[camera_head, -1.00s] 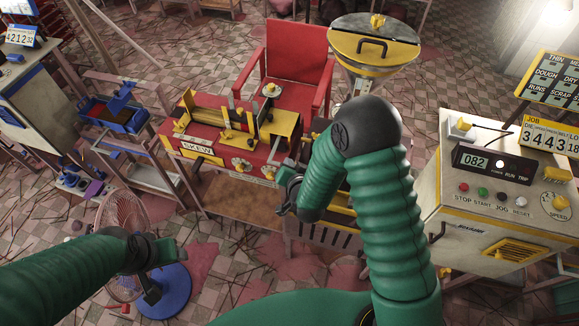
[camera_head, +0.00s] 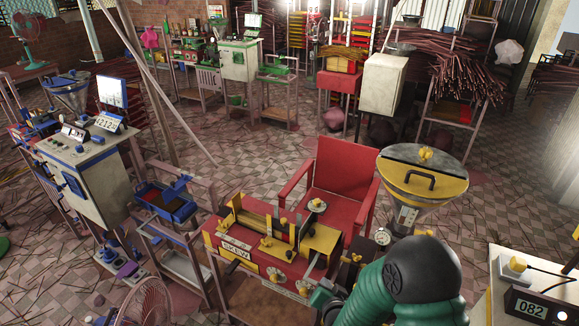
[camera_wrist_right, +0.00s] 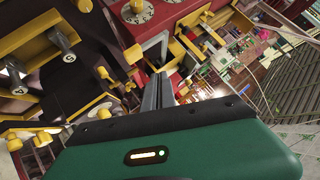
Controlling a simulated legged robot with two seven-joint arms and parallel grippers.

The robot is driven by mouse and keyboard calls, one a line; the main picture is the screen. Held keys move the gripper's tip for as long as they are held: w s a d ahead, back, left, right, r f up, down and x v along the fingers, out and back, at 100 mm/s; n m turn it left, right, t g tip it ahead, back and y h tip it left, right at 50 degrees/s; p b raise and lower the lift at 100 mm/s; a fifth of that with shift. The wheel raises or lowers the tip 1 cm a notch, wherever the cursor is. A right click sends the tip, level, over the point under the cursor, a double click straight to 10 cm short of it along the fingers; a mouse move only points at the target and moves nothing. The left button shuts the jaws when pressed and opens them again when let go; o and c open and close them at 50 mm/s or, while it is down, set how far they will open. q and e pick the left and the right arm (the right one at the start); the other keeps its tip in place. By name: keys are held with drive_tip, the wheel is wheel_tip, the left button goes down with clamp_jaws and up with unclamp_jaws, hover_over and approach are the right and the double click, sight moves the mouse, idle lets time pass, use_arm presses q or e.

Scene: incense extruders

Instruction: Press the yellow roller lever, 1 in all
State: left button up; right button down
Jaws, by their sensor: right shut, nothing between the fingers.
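The red extruder (camera_head: 262,252) marked SKEW stands in the lower middle of the head view, with several yellow blocks, plates and knobs on it. I cannot tell which yellow part is the roller lever. My right gripper (camera_head: 325,298) is beside the extruder's right end, partly hidden behind my green arm. In the right wrist view its dark fingers (camera_wrist_right: 166,91) are together and empty, pointing toward red and yellow machine parts. Several yellow knobs (camera_wrist_right: 133,54) show left of the fingers; I see no clear contact with them. My left gripper is out of view.
A red chair (camera_head: 340,185) stands behind the extruder, and a yellow-rimmed hopper (camera_head: 422,178) is at its right. A cream control box (camera_head: 497,290) stands at lower right. A blue tray (camera_head: 168,203) is left of the extruder. Tiled floor (camera_head: 240,160) lies open behind.

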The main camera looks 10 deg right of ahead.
drive_tip(key=s+d+r+n+g+b, duration=0.1)
drive_tip(key=s+r+n+g, duration=0.1)
drive_tip(key=s, duration=0.8)
drive_tip(key=s+d+r+n+g+b, duration=0.1)
drive_tip(key=s+n+g, duration=0.4)
drive_tip(key=s, duration=0.5)
drive_tip(key=shift+s+d+r+g+y+b, duration=0.3)
drive_tip(key=shift+d+r+g+y+b, duration=0.15)
drive_tip(key=shift+d+g, duration=0.35)
